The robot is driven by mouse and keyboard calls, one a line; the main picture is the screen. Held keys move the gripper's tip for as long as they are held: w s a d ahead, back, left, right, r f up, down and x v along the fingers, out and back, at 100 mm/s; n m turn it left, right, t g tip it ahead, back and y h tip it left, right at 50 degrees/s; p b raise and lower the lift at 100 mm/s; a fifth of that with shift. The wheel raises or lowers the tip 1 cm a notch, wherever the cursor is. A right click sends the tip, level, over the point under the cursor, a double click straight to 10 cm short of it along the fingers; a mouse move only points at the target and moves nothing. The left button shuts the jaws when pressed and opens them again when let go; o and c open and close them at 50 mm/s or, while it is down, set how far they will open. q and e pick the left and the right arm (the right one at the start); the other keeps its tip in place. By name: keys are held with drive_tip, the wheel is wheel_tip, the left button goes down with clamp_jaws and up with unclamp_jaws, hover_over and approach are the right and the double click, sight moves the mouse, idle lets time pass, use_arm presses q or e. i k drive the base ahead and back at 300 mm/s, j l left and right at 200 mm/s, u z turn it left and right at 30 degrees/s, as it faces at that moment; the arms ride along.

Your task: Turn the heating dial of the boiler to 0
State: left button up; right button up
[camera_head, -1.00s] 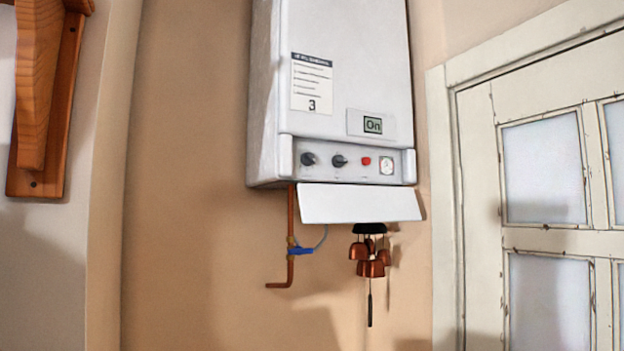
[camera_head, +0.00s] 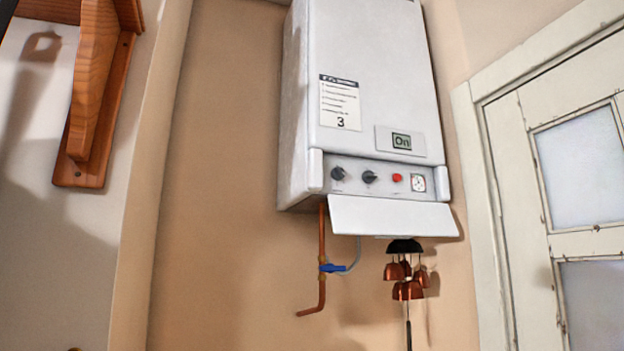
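The white boiler (camera_head: 375,90) hangs on the beige wall, and its small display (camera_head: 402,141) reads "On". On its lower panel are two dark dials, a left dial (camera_head: 338,174) and a right dial (camera_head: 370,177). Their markings are too small to read, so I cannot tell which is the heating dial or where it points. A red button (camera_head: 397,178) and a small round gauge (camera_head: 418,183) sit to their right. A white flap (camera_head: 392,215) hangs open below the panel. Neither of my grippers shows in the head view.
A copper pipe (camera_head: 322,255) with a blue valve lever (camera_head: 333,268) runs below the boiler. Copper bell chimes (camera_head: 405,280) hang under the flap. A wooden bracket (camera_head: 95,95) is at the upper left. A white paned door (camera_head: 560,180) stands at the right.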

sight(337, 173)
drive_tip(key=l+u, duration=0.1)
drive_tip(key=u, duration=0.25)
drive_tip(key=i+l+u, duration=0.1)
drive_tip(key=u, duration=0.25)
drive_tip(key=l+u, duration=0.15)
drive_tip(key=u, duration=0.15)
drive_tip(key=l+z, duration=0.1)
drive_tip(key=l, duration=0.15)
drive_tip(key=l+z, duration=0.2)
drive_tip(key=z, duration=0.2)
drive_tip(key=l+z, duration=0.25)
drive_tip(key=z, duration=0.2)
drive_tip(key=l+z, duration=0.2)
drive_tip(key=z, duration=0.2)
drive_tip(key=i+j, duration=0.05)
